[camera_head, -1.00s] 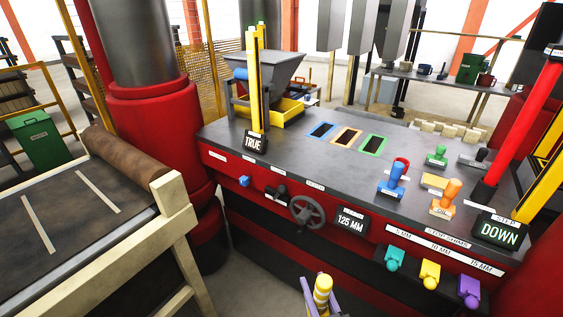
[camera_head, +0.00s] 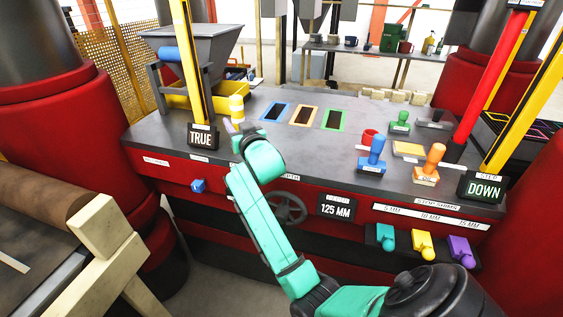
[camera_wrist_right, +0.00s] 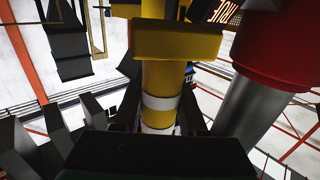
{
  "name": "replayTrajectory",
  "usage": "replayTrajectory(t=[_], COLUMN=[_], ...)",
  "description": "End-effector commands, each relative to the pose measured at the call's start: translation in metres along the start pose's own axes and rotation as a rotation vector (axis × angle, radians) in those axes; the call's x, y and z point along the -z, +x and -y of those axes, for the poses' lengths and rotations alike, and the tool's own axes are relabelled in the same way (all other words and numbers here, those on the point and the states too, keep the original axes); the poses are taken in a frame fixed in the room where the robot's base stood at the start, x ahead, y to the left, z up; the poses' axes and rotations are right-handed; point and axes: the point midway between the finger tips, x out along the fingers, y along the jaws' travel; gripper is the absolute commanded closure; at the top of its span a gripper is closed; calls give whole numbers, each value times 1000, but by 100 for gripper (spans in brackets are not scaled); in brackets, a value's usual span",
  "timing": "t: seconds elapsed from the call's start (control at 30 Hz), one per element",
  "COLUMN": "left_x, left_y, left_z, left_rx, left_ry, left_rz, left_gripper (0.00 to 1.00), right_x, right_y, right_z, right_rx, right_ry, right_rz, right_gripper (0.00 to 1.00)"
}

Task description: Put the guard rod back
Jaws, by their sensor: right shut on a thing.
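The guard rod (camera_head: 237,106), yellow with white bands, shows its upper end beside the TRUE sign (camera_head: 202,137) in the head view. My right gripper (camera_head: 236,128) is shut on it, at the left front edge of the press table. My teal right arm hides the rod's lower part and the panel behind it. In the right wrist view the rod (camera_wrist_right: 162,78) runs between the dark fingers (camera_wrist_right: 162,118), with a yellow crosspiece (camera_wrist_right: 177,41) across it. I cannot tell whether the rod is seated in anything. My left gripper is not in view.
The handwheel (camera_head: 288,207) is partly behind my arm. Blue (camera_head: 371,155) and orange (camera_head: 429,165) stamps stand at the right. The table's middle has coloured slots (camera_head: 304,115).

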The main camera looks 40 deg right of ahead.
Motion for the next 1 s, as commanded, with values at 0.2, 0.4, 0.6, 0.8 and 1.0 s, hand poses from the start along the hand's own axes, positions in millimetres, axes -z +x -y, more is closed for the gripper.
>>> replayTrajectory(t=[0.2,0.4,0.6,0.8,1.0], left_x=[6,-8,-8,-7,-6], left_y=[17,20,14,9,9], left_z=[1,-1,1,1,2], left_rx=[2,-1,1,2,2], left_ry=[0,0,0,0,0], left_rz=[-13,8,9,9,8], left_gripper=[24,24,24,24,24], right_x=[108,145,97,30,-10], right_y=[-3,-22,-23,-23,-22], right_z=[-95,-132,-134,-134,-134], right_rx=[-393,-558,-566,-564,-563], right_ry=[-1,-1,-8,-9,-7], right_rz=[-15,-5,5,4,-3], right_gripper=[100,100,100,100,100])
